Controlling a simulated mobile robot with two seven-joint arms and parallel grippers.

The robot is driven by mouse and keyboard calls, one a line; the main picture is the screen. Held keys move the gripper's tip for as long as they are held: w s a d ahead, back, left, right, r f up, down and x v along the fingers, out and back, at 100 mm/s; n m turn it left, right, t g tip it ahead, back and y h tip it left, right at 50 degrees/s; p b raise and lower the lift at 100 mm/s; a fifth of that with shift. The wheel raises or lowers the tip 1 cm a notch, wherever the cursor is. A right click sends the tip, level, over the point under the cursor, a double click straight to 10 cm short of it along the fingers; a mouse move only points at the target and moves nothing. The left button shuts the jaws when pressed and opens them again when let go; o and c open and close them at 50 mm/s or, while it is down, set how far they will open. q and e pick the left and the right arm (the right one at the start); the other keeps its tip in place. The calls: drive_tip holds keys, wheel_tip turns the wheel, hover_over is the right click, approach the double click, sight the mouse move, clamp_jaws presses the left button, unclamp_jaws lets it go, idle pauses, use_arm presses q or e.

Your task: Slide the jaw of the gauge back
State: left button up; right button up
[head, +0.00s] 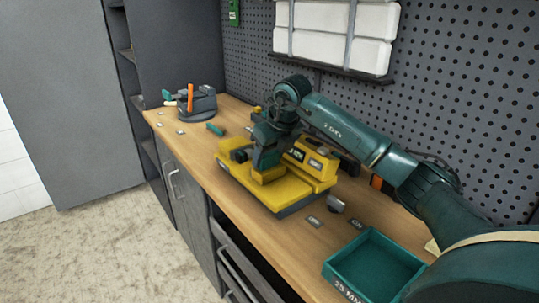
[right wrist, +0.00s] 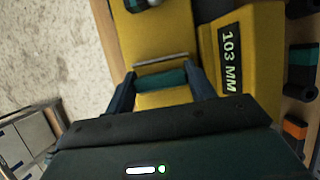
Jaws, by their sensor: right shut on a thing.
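The yellow gauge (head: 285,193) stands on the wooden bench in the middle of the head view. It has a flat yellow bed and a raised housing (head: 312,163) on its right side. In the right wrist view a label on the housing (right wrist: 228,57) reads "103 MM". My right gripper (head: 267,169) points down over the bed, with its fingers (right wrist: 161,92) on both sides of the yellow jaw (right wrist: 163,99). It is shut on the jaw. A teal piece (right wrist: 160,79) shows between the fingers, beside a thin grey bar (right wrist: 161,62). My left gripper is not in view.
A teal tray (head: 350,268) labelled "25 MM" sits at the near bench end. A grey device with an orange bar (head: 190,100) stands at the far end. A small teal block (head: 215,129) lies between. A pegboard wall (head: 480,100) rises behind the bench.

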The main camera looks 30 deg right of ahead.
drive_tip(key=shift+s+f, duration=0.1)
drive_tip(key=o, duration=1.4)
drive_tip(key=v, duration=1.3)
drive_tip(key=shift+r, duration=0.2)
